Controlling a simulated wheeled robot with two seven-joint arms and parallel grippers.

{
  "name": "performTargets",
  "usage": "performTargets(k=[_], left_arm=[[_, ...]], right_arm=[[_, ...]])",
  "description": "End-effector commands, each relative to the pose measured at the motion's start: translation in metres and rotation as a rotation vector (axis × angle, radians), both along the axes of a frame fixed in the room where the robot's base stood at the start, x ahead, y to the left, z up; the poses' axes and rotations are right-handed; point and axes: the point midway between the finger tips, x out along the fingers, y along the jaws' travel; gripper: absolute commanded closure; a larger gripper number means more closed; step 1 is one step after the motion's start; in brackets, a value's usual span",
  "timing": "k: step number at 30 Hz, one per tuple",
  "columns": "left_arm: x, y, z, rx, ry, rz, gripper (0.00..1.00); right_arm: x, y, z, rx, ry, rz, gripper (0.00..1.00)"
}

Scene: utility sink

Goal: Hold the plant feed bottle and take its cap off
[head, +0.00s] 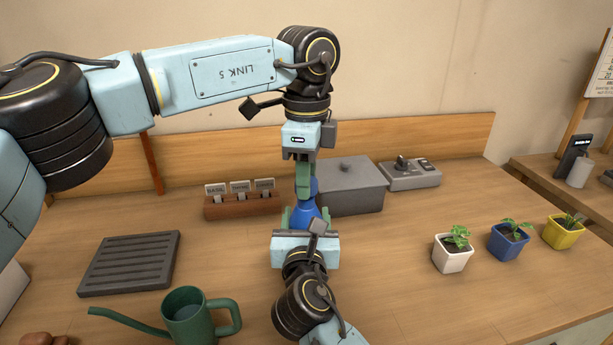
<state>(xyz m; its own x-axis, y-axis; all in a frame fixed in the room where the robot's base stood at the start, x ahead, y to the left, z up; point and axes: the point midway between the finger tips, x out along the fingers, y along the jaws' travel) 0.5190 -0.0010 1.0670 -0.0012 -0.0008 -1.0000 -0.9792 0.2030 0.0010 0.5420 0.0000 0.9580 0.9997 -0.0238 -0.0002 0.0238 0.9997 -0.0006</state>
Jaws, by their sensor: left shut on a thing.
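The blue plant feed bottle (309,217) stands upright at the middle of the bench, partly hidden by both grippers. My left gripper (304,190) points down from above at the bottle's top and is shut there. The cap is hidden behind its green fingers. A strip of blue shows just to the right of those fingers. My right gripper (308,221) reaches in low from the front. Its green fingers lie on either side of the bottle's lower body, with no gap visible.
A grey lidded box (349,190) stands close to the right of the bottle. A brown label holder (240,206) is on the left. A green watering can (190,318), slatted grey tray (130,264) and white plant pot (452,255) stand farther out. Bench between bottle and pots is clear.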

Motion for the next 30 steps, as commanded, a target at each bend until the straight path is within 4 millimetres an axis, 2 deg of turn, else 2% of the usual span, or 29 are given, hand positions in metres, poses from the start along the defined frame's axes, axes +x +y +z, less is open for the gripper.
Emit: performTargets(k=[9,15,16,21,22,30], left_arm=[[0.000,-0.001,0.036,-0.001,-0.003,0.000,0.95],[0.000,0.000,0.038,0.000,-0.001,-0.001,0.95],[0.000,0.000,0.038,0.000,-0.001,-0.001,0.95],[0.000,0.000,0.038,0.000,-0.001,0.000,0.95],[0.000,0.000,0.038,0.000,-0.001,0.000,0.95],[0.000,0.000,0.038,0.000,-0.001,0.000,0.95]], right_arm=[[0.000,0.000,-0.001,-0.001,0.002,-0.001,1.00],[0.000,0.000,-0.001,-0.001,0.002,-0.001,1.00],[0.000,0.000,-0.001,-0.001,0.002,-0.001,0.44],[0.000,0.000,-0.001,-0.001,0.002,0.000,0.21],[0.000,0.000,-0.001,-0.001,0.001,0.000,0.19],[-0.001,0.000,0.000,0.000,0.001,0.000,0.19]])
